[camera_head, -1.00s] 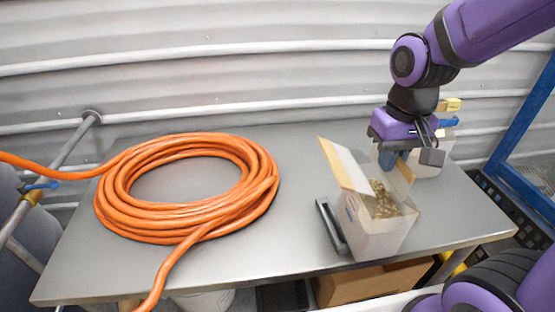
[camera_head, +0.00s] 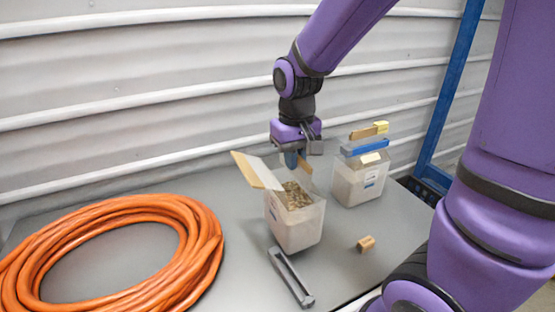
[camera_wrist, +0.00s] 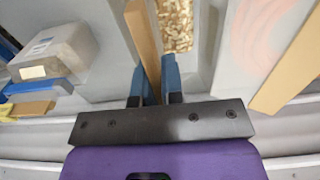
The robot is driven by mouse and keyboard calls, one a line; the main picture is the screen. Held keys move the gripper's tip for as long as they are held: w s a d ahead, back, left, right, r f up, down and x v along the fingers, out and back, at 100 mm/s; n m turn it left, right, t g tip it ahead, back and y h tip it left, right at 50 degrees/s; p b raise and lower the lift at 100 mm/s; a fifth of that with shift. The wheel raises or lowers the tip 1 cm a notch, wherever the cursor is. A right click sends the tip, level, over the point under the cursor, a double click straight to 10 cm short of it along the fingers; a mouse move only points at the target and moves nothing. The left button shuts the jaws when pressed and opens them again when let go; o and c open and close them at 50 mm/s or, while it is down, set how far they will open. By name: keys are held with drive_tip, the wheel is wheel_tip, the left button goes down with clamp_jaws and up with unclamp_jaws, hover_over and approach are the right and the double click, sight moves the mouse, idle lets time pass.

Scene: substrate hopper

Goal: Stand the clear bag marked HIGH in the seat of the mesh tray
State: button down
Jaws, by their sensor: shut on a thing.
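A clear, box-shaped bag (camera_head: 295,228) stands open on the table, holding brown granules (camera_head: 293,195). Its two tan-edged flaps spread apart. My gripper (camera_head: 292,160) is above its far side, with the blue fingers shut on the tan strip (camera_wrist: 143,35) of one flap; the wrist view shows the strip between the fingers (camera_wrist: 155,75). A second clear bag (camera_head: 358,184) stands behind and right, with a blue clip (camera_head: 365,147) across its top; it also shows in the wrist view (camera_wrist: 62,52). I cannot read HIGH on either bag. I cannot make out a mesh tray.
An orange hose coil (camera_head: 205,245) covers the table's left part. A grey bar (camera_head: 290,277) lies in front of the open bag. A small tan block (camera_head: 366,243) lies to the right. A corrugated wall (camera_head: 130,90) and a blue post (camera_head: 448,90) stand behind.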

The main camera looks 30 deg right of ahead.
drive_tip(key=w+f, duration=0.4)
drive_tip(key=w, duration=0.3)
drive_tip(key=shift+w, duration=0.3)
drive_tip(key=shift+d+f, duration=0.1)
drive_tip(key=shift+f, duration=0.1)
drive_tip(key=c, duration=1.2)
unclamp_jaws()
drive_tip(key=shift+c, duration=0.2)
